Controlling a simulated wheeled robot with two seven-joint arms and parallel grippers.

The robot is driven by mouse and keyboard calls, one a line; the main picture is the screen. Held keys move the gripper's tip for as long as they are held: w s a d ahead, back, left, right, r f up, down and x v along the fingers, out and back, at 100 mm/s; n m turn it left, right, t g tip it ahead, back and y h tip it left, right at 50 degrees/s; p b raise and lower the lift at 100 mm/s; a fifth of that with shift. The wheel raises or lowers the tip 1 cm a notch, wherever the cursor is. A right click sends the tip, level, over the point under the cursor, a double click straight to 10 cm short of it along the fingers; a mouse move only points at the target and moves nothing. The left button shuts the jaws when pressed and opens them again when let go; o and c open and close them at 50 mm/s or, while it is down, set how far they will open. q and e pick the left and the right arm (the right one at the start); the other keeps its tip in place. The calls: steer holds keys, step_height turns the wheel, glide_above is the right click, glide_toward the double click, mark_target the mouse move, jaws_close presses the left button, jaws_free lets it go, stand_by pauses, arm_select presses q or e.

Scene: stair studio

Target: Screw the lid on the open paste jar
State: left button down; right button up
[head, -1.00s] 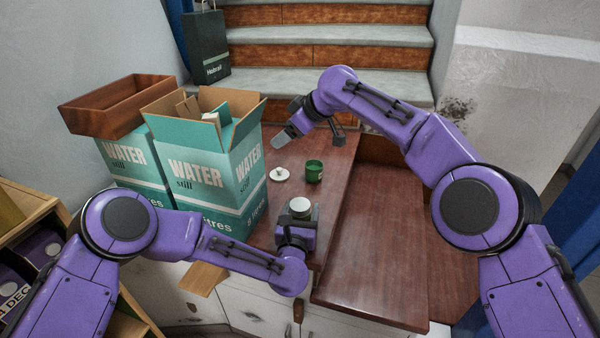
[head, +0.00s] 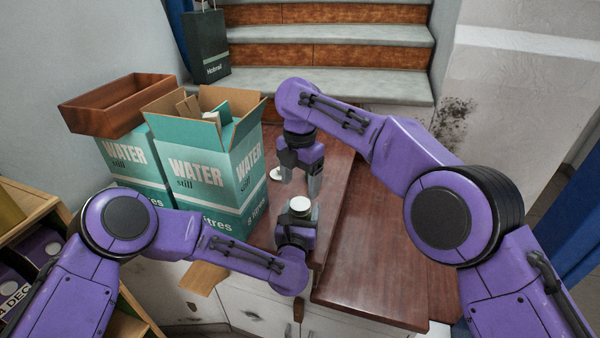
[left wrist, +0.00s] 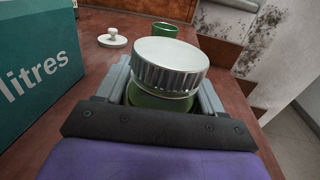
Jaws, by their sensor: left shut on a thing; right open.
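My left gripper (head: 297,220) is shut on a green jar (left wrist: 160,101), held upright at the table's near edge. A silver ridged lid (left wrist: 170,68) sits on top of the jar; it also shows in the head view (head: 300,204). I cannot tell how tightly it sits. A small green pot (left wrist: 163,31) stands farther back, hidden behind the right gripper in the head view. A white knobbed lid (left wrist: 112,38) lies beside it on the table.
A brown wooden box (head: 115,105) rests on top of one. Stairs (head: 320,85) rise behind. The right part of the table is clear.

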mark_target(300, 203)
step_height(300, 203, down, 6)
steer(key=shift+r, duration=0.1)
steer(key=c, duration=1.1)
steer(key=m, duration=2.4)
steer(key=shift+m, duration=0.3)
steer(key=o, duration=1.3)
steer(key=shift+c, duration=0.2)
